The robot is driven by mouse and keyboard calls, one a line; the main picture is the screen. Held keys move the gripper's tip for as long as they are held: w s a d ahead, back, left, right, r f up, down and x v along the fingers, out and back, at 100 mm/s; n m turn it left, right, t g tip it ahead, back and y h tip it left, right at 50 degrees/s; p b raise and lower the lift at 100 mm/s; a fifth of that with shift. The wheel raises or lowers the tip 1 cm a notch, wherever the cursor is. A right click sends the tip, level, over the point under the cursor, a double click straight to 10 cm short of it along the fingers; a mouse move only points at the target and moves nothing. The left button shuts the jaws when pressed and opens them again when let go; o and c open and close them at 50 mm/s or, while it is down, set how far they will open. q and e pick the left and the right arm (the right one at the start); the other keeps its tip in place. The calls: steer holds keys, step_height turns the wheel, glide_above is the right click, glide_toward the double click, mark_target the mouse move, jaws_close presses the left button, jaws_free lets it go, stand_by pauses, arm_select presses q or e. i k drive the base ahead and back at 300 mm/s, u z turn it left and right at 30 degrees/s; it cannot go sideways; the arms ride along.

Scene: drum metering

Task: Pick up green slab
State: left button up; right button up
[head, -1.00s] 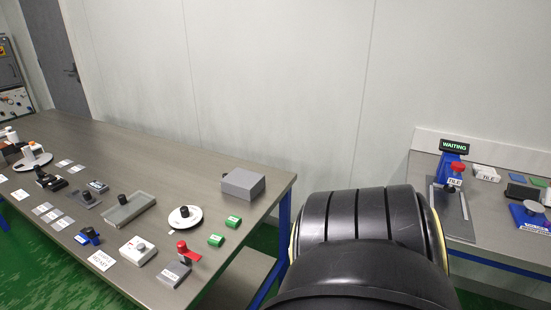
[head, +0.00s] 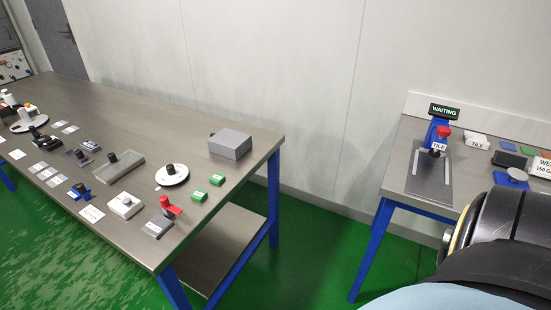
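A flat green slab (head: 529,150) lies on the right table, towards its back right, beside a flat reddish one. Two small green blocks with white labels, one farther back (head: 217,179) and one nearer (head: 199,196), lie on the left table near its right edge. Neither of my grippers is in view. Only a large black and pale blue part of my arm fills the lower right corner, and it hides the front of the right table there.
The left table holds a grey box (head: 230,144) and several devices. Green floor lies between the tables.

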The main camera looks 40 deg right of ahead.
mark_target(217, 178)
steer(key=z, duration=0.4)
steer(key=i, duration=1)
